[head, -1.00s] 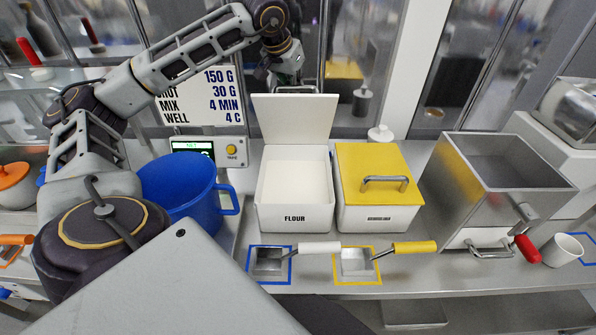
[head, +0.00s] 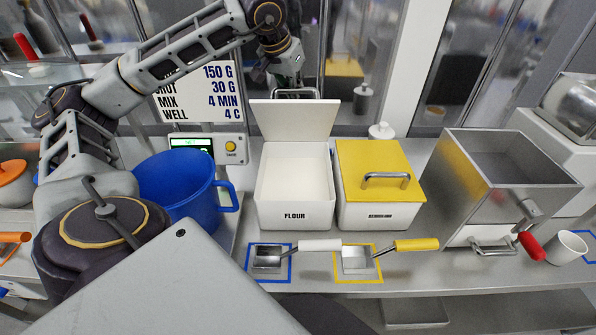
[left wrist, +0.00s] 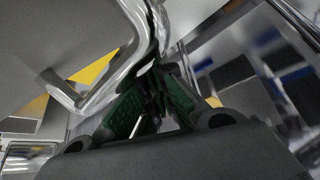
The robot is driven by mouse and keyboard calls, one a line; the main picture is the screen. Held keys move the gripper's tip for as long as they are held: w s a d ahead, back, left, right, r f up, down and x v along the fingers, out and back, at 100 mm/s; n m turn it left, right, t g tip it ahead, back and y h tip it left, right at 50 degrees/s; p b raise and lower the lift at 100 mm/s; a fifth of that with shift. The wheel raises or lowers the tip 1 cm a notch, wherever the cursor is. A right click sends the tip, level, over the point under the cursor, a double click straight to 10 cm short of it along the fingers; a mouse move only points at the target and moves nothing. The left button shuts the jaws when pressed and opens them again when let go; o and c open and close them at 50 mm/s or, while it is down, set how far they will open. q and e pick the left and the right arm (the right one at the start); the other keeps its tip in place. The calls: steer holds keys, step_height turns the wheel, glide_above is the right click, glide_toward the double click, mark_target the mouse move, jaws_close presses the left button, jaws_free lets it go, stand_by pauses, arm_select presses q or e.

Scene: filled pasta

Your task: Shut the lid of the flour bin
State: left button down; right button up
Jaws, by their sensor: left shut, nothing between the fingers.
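The white flour bin (head: 294,216), labelled FLOUR, stands open on the counter, and its inside looks white. Its lid (head: 292,119) stands up steeply from the bin's back edge. The lid's metal handle (head: 295,92) shows above the top edge, on the far side. My left gripper (head: 288,82) is behind the lid near the handle, its tips partly hidden. In the left wrist view its green fingers (left wrist: 150,105) are shut and empty close beside the bent metal handle (left wrist: 118,85); I cannot tell whether they touch. My right gripper is not in view.
A bin with a shut yellow lid (head: 373,168) stands right beside the flour bin. A blue jug (head: 175,190) is on the left. Two scoops (head: 320,244) (head: 415,245) lie in front. A steel hopper (head: 490,190) stands on the right, and glass is behind.

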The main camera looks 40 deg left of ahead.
mark_target(290, 89)
arm_select(q)
steer(key=shift+s+d+b, duration=0.3)
steer(key=shift+s+d, duration=0.4)
steer(key=shift+s, duration=0.15)
steer(key=shift+s+d+b, duration=0.25)
steer(key=shift+s+d, duration=0.4)
steer(key=shift+s, duration=0.2)
stand_by(0.5)
